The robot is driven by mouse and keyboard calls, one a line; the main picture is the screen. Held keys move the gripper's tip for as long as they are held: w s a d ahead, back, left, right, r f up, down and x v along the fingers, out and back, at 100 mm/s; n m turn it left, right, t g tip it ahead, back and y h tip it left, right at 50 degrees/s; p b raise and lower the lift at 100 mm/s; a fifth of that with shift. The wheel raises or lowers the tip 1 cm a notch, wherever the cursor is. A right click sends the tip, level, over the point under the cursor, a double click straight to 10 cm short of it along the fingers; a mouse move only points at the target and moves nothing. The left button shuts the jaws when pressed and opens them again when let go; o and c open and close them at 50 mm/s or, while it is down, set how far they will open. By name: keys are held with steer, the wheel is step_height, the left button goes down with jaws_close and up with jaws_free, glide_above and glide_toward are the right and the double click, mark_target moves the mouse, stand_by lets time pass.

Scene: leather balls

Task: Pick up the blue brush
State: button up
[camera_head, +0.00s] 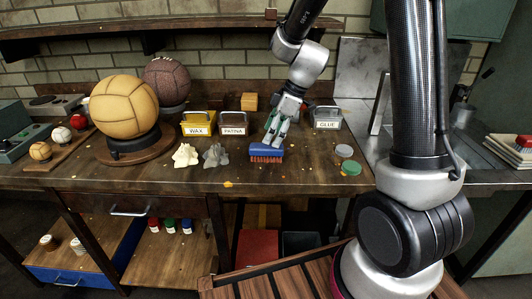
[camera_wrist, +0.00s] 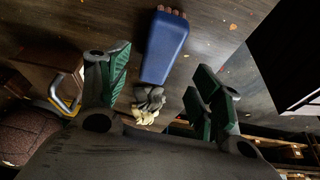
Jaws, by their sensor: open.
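The blue brush (camera_head: 266,150) lies on the wooden workbench near its front edge, with a blue back on top and reddish bristles below. In the wrist view the blue brush (camera_wrist: 165,47) shows as a long blue block beyond the fingers, roughly in line with the gap between them. My gripper (camera_head: 272,139) is just above and behind the brush in the head view. In the wrist view my gripper (camera_wrist: 160,90) is open, its green-padded fingers spread apart with nothing between the pads. Whether a finger touches the brush I cannot tell.
Grey and cream crumpled lumps (camera_head: 215,155) lie left of the brush. Boxes labelled WAX (camera_head: 198,124), PATINA (camera_head: 234,124) and GLUE (camera_head: 327,119) stand behind. A green-lidded jar (camera_head: 351,168) is to the right. A tan ball (camera_head: 124,106) sits on a stand at left.

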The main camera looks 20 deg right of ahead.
mark_target(269, 146)
steer(key=x, duration=0.6)
steer(key=shift+w+d+f, duration=0.1)
steer(key=shift+f, duration=0.45)
steer(key=shift+f, duration=0.2)
steer(key=c, duration=1.2)
